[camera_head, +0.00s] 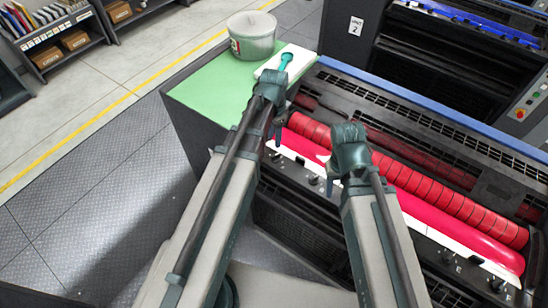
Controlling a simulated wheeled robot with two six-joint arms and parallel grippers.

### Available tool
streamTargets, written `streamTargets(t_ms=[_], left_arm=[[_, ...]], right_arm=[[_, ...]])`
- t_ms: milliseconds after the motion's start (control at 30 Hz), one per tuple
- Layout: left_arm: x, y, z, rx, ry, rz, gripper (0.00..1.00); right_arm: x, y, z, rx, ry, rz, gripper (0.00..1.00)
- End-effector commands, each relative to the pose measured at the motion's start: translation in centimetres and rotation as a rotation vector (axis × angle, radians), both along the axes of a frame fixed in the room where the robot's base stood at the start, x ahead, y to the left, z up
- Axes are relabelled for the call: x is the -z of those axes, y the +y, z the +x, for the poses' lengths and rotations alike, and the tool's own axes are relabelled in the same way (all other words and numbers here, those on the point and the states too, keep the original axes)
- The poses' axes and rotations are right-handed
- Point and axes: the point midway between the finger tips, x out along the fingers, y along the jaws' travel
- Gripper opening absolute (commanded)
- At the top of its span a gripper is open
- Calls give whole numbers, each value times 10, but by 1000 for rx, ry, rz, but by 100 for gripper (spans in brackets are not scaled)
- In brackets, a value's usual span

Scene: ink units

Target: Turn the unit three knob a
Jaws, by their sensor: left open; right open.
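The press unit in front of me has a row of small dark knobs along its front panel. The leftmost visible knob (275,156) lies just below my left gripper (279,132), whose fingers point down over the panel's left end. Another knob (313,179) sits to the right of it, close to my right gripper (332,178). Both grippers are open and hold nothing. My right gripper hangs over the panel in front of the red roller. My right arm hides the middle knobs. The knob letters near my grippers are too small to read.
Red ink rollers (420,185) run behind the knobs. A green-topped cabinet (205,90) at the left bears a grey bucket (252,36) and a white cloth (297,58) with a teal tool (284,63). Another unit marked 2 (355,27) stands behind. Floor at left is clear.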

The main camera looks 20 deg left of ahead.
Motion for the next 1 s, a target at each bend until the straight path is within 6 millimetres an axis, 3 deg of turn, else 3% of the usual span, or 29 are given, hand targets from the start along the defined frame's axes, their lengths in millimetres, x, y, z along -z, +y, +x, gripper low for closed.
streamTargets(t_ms=[33, 500, 700, 1000], left_arm=[[15, 0, 0, 0, 0, 0, 44], [80, 0, 0, 0, 0, 0, 44], [91, 0, 0, 0, 0, 0, 44], [91, 0, 0, 0, 0, 0, 42]], right_arm=[[15, 0, 0, -1, 0, 0, 50], [80, 0, 0, -14, 1, -2, 50], [91, 0, 0, -13, 0, -3, 50], [90, 0, 0, -13, 0, -3, 50]])
